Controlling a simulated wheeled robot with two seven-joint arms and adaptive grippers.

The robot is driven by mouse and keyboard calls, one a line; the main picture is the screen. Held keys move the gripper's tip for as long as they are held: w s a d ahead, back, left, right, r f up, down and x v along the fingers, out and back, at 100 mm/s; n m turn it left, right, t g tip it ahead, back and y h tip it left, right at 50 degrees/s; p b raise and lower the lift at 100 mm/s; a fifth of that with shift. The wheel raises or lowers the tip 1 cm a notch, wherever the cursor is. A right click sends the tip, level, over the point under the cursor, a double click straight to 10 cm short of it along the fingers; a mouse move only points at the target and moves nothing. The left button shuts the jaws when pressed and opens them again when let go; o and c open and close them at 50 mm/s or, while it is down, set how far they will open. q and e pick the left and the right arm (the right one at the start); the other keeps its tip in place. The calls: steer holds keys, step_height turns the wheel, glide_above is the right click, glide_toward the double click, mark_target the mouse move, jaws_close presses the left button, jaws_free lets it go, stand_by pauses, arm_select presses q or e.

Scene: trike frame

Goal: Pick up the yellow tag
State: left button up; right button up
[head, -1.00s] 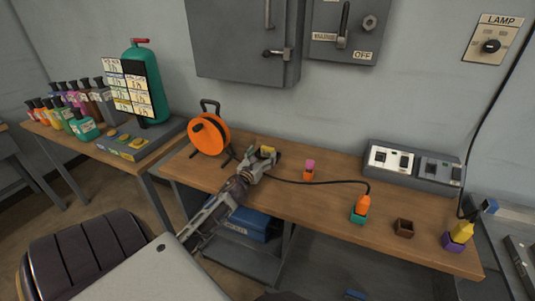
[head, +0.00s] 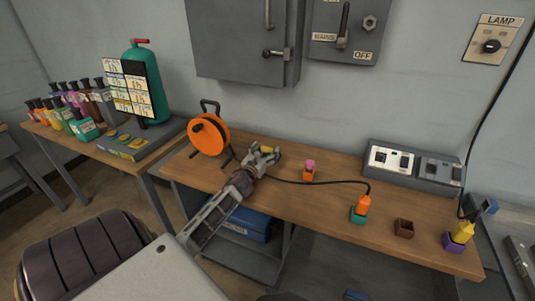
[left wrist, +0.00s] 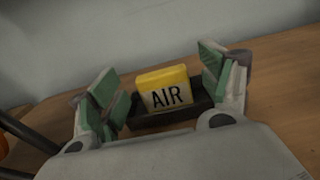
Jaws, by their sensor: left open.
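The yellow tag (head: 270,149) is at the back of the wooden table, just beyond my left gripper (head: 262,157), which partly covers it. In the left wrist view the yellow tag (left wrist: 165,91) stands upright in a dark holder, with a yellow top and a pale face reading "AIR". My left gripper (left wrist: 160,80) is open, with one green-padded finger to the left of the tag and one to the right. Gaps show between the fingers and the tag. My right gripper is not in view.
An orange cable reel (head: 209,134) stands left of the gripper. A black cable runs right to an orange plug in a green socket (head: 358,215).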

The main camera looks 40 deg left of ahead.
arm_select(q)
steer(key=shift+x, duration=1)
steer(key=shift+w, duration=0.2)
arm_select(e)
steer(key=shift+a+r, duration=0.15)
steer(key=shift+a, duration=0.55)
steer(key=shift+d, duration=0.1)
arm_select(q)
steer(key=shift+c, duration=0.3)
steer(key=c, duration=1)
steer(key=shift+r, duration=0.15)
